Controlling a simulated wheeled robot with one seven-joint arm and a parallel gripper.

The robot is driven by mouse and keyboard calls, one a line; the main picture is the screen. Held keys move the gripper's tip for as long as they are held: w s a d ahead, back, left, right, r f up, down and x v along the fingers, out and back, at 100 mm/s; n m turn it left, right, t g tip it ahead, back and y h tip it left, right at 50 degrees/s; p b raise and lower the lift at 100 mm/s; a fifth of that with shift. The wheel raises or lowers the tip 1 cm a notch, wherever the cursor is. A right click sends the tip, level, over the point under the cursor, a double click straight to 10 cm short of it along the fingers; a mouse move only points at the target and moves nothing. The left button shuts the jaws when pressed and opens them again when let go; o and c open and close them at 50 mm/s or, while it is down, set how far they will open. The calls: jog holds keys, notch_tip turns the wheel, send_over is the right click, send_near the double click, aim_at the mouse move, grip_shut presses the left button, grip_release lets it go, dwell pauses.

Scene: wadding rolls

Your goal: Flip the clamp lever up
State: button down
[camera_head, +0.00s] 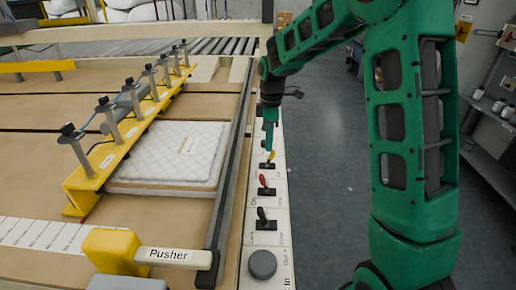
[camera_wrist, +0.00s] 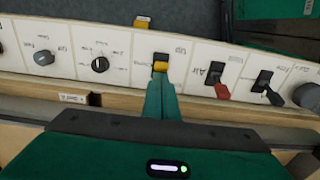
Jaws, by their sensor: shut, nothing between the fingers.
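A control panel (camera_head: 280,220) with several levers runs along the table's right edge. My gripper (camera_head: 269,146) points down at the yellow-tipped lever (camera_head: 271,156). In the wrist view, my gripper (camera_wrist: 161,78) is shut, its green fingertips right at the yellow lever (camera_wrist: 161,66); I cannot tell whether they touch. Nothing shows between the fingers. The lever's base is partly hidden by the fingers. The label beside it is too blurred to read, so I cannot confirm which lever is the clamp lever.
A red lever (camera_wrist: 221,90), a black lever (camera_wrist: 272,96) and a grey knob (camera_head: 262,264) sit on the same panel. A dark rail (camera_head: 231,170) runs beside it. A white quilted pad (camera_head: 172,155) lies under a yellow clamp bar (camera_head: 130,139). The floor at right is clear.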

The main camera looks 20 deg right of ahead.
notch_tip(320, 180, up, 8)
jog(key=shift+d+r, duration=0.25)
jog(key=shift+f, duration=0.1)
dwell(0.4)
